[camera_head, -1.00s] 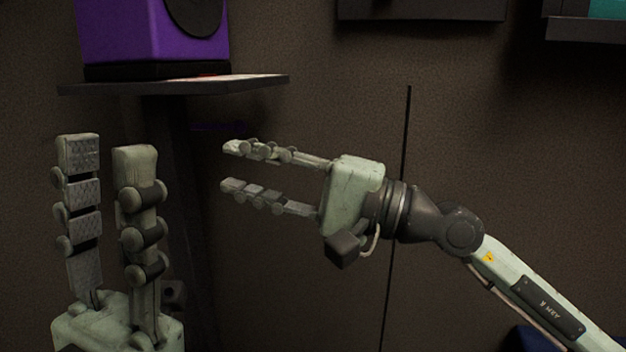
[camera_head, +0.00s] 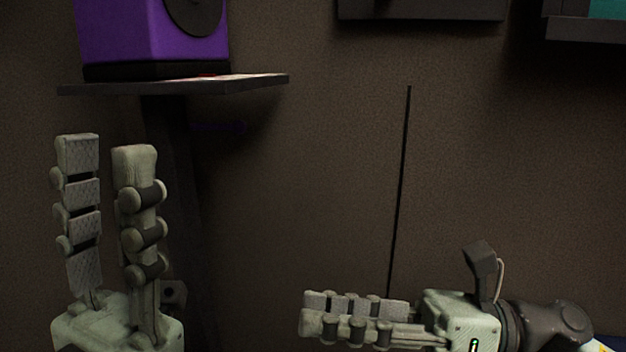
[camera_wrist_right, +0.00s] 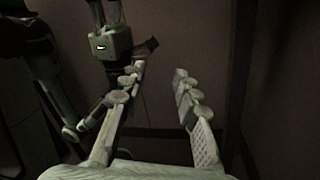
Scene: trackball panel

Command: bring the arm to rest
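My left gripper (camera_head: 106,148) is at the left of the head view, pointing up, with its two fingers parted and nothing between them. My right gripper (camera_head: 311,312) is low in the head view, right of the left one, and points left. Its fingers overlap there, but the right wrist view shows its fingertips (camera_wrist_right: 159,70) apart with an empty gap. My left gripper also shows in the right wrist view (camera_wrist_right: 112,40), at the upper left. Neither gripper touches anything.
A purple box with a dark disc (camera_head: 150,35) stands on a dark shelf (camera_head: 250,80) above my left gripper. Dark wall-mounted units (camera_head: 420,10) hang at the top right.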

